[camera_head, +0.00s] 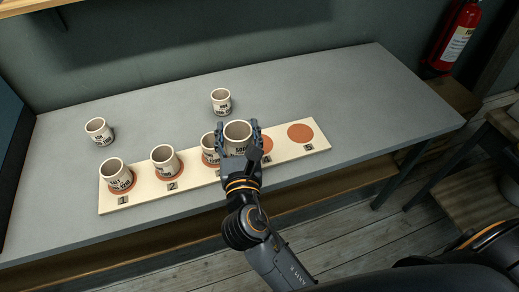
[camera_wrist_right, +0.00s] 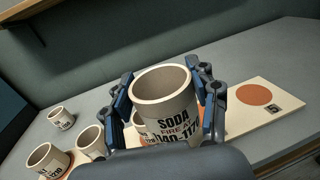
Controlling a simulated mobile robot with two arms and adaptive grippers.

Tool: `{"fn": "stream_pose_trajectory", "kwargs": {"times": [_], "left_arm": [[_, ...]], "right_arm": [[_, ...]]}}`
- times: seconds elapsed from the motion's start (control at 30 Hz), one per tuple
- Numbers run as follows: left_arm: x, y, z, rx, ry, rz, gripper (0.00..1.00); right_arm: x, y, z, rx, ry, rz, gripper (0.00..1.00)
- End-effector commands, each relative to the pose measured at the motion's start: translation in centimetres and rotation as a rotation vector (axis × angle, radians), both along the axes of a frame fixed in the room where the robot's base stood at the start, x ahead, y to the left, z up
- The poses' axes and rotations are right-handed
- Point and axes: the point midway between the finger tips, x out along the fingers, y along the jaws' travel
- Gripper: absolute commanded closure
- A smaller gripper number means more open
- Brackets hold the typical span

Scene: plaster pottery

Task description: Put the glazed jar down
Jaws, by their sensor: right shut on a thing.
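My right gripper (camera_head: 240,137) is shut on a pale grey-beige jar (camera_head: 236,145), one finger on each side. In the right wrist view the jar (camera_wrist_right: 165,108) is upright and its dark lettering reads "SODA FIRE". It seems to be held above the long pale board (camera_head: 210,183), between the third and fourth orange spots; its base is hidden. The fourth spot (camera_head: 268,146) shows partly beside the gripper. The fifth spot (camera_head: 300,133) is bare. Jars stand on the first (camera_head: 117,175), second (camera_head: 164,158) and third (camera_head: 208,147) spots. My left gripper is not in view.
Two similar jars stand on the grey table (camera_head: 335,90) behind the board, one at back left (camera_head: 98,130) and one at back middle (camera_head: 221,100). The table right of the board is clear. A fire extinguisher (camera_head: 457,37) hangs at the far right.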

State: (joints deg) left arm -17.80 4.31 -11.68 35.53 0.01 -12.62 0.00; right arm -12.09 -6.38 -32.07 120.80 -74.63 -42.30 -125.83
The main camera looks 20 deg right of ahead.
Motion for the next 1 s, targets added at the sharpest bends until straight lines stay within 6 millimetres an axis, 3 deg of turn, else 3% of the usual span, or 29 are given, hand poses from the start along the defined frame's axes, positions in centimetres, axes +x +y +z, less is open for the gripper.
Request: {"fn": "stream_pose_trajectory", "kwargs": {"times": [0.1,0.2,0.37,0.4,0.5,0.8,1.0], "left_arm": [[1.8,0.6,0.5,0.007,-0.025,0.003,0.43],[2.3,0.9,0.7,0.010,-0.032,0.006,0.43],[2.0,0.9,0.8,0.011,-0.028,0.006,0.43],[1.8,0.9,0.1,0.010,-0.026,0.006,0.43],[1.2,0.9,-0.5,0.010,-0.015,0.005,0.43],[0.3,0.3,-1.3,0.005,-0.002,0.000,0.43],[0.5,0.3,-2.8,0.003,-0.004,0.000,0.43]], "right_arm": [[1.9,-1.6,-0.8,-0.007,-0.001,-0.003,0.77],[3.9,-3.2,-1.9,-0.006,-0.001,-0.003,0.77],[6.9,-5.7,-3.7,-0.004,-0.001,-0.004,0.77],[7.4,-6.0,-5.1,-0.005,0.002,-0.003,0.77],[8.5,-6.9,-6.9,-0.004,0.000,-0.003,0.77],[10.1,-8.1,-9.2,-0.002,-0.002,-0.002,0.77],[10.4,-8.4,-12.3,-0.001,0.001,-0.001,0.77]]}}
